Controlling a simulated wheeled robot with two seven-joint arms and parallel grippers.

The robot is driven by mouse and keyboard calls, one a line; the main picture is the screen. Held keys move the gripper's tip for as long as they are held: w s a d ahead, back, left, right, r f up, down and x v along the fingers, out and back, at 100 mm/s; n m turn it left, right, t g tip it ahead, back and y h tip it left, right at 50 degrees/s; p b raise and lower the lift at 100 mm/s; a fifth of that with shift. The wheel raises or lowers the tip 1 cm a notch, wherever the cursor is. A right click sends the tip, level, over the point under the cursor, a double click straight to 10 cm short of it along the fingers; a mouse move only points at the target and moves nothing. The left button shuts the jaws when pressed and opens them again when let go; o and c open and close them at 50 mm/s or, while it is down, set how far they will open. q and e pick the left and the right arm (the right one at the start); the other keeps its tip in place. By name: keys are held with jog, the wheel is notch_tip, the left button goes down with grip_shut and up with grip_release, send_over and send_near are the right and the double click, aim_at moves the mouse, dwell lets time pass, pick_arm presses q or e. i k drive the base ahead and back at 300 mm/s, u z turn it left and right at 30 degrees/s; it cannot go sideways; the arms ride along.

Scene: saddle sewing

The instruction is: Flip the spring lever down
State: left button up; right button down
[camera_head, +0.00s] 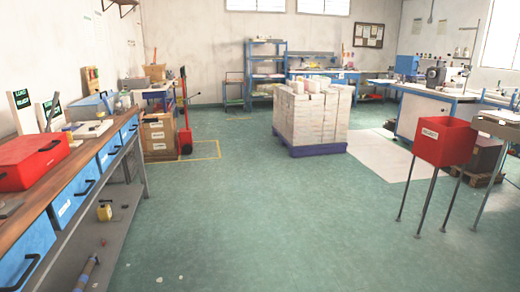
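I cannot make out a spring lever in the head view. A grey machine (436,75) that looks like a sewing machine stands far off at the right. It sits on a white and blue workbench (425,118), and its small parts are too small to tell. Neither of my grippers is in view.
A wooden workbench (88,152) with blue drawers runs along the left, with a red case (30,160) on top. A loaded blue pallet (308,147) stands mid-room. A red bin (445,142) on thin legs stands at right. The green floor (250,220) ahead is clear.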

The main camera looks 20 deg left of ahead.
aim_at(56, 95)
jog(key=u, duration=0.25)
jog(key=i, duration=2.35)
jog(key=u, duration=0.8)
jog(key=i, duration=2.2)
jog(key=u, duration=2.05)
jog(key=i, duration=1.05)
jog(key=u, duration=0.9)
